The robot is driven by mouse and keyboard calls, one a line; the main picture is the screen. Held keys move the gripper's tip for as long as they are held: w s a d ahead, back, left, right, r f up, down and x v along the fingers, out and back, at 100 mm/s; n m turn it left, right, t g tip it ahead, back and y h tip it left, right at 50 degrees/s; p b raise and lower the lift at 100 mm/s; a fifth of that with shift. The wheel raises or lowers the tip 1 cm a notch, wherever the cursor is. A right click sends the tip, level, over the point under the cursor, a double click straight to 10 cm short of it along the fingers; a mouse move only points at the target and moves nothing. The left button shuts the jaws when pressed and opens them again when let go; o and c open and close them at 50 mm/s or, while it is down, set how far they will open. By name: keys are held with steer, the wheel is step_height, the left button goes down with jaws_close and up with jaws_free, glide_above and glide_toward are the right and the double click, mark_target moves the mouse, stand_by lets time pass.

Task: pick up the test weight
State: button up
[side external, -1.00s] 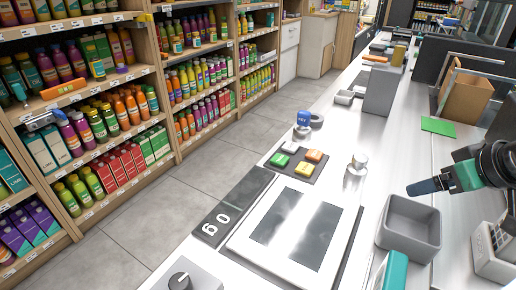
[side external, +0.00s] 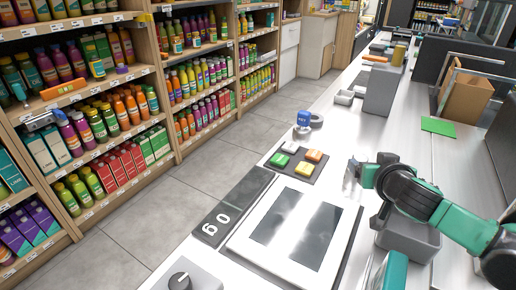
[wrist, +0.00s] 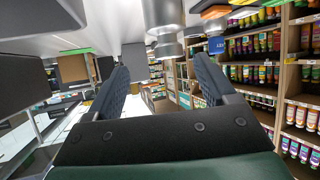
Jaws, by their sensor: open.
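The test weight (wrist: 166,20) is a shiny metal cylinder with a narrower knob. In the wrist view it hangs from the top edge, with the picture upside down, and lines up with the gap between my fingers. In the side external view my gripper mostly hides it. My gripper (wrist: 160,68) is open, with one dark ribbed finger on each side of the gap and nothing held between them. Whether the fingertips reach around the knob or stop short of it I cannot tell.
The scale (side external: 297,228) lies left of my gripper, with a pad of coloured buttons (side external: 296,161) behind it. A blue-topped item (side external: 303,119) stands near the pad. A grey bin (side external: 408,240) sits under my arm. A green sheet (side external: 438,125) lies farther back.

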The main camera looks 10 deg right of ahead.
mark_target(361, 157)
steer(key=shift+w+a+f+t, duration=0.15)
steer(key=shift+a+t, duration=0.25)
steer(key=shift+a, duration=0.05)
steer(key=shift+x, duration=2.8)
jaws_close()
